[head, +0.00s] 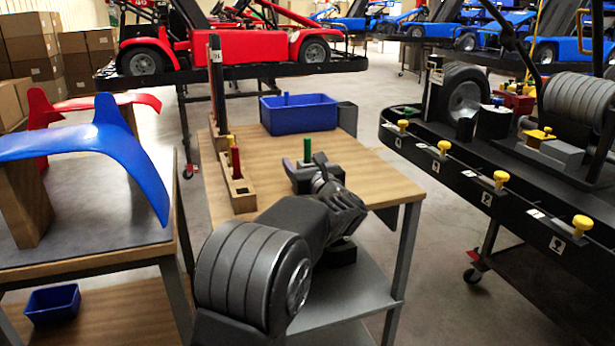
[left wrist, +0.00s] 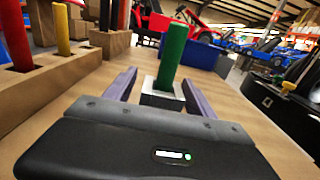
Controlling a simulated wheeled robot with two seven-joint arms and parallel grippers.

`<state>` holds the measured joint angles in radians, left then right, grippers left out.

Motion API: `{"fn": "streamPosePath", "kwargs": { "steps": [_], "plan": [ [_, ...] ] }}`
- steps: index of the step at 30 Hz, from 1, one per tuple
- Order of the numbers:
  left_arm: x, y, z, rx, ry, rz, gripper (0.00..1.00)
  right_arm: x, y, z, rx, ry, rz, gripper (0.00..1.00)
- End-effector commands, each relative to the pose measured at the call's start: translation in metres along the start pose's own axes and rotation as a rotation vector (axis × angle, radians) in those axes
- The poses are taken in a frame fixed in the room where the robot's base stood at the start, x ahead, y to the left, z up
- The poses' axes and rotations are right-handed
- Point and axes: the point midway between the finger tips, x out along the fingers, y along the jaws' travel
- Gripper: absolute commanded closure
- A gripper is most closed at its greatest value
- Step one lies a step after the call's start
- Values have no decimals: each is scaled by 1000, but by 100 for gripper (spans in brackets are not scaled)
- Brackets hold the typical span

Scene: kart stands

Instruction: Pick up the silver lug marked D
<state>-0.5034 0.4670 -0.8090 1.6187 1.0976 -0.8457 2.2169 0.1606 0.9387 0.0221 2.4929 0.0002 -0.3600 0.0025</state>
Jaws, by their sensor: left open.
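A silver block (left wrist: 162,95) with an upright green post (left wrist: 173,57) stands on the wooden tabletop in the left wrist view. No letter D is readable on it, so I cannot confirm its marking. In the head view the green post (head: 307,149) shows beyond my gripper, and its silver base is mostly hidden. My left gripper (head: 305,168) is low over the table. In the left wrist view its open fingers (left wrist: 158,80) lie on either side of the block, with gaps visible; nothing is clamped. My right gripper is not in view.
A wooden holder (head: 240,196) with red and yellow posts stands left of my gripper. A blue bin (head: 298,120) is at the table's back. The black kart stand (head: 455,165) with yellow knobs is to the right. Bare tabletop (head: 375,178) lies right of my gripper.

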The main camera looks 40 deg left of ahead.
Motion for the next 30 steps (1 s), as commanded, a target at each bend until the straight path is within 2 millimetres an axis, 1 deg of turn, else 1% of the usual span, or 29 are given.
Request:
{"fn": "streamPosePath", "kwargs": {
  "steps": [13,30],
  "plan": [
    [0,0,0,0,0,0,37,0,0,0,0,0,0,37],
    [0,0,0,0,0,0,84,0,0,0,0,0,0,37]
  ]
}}
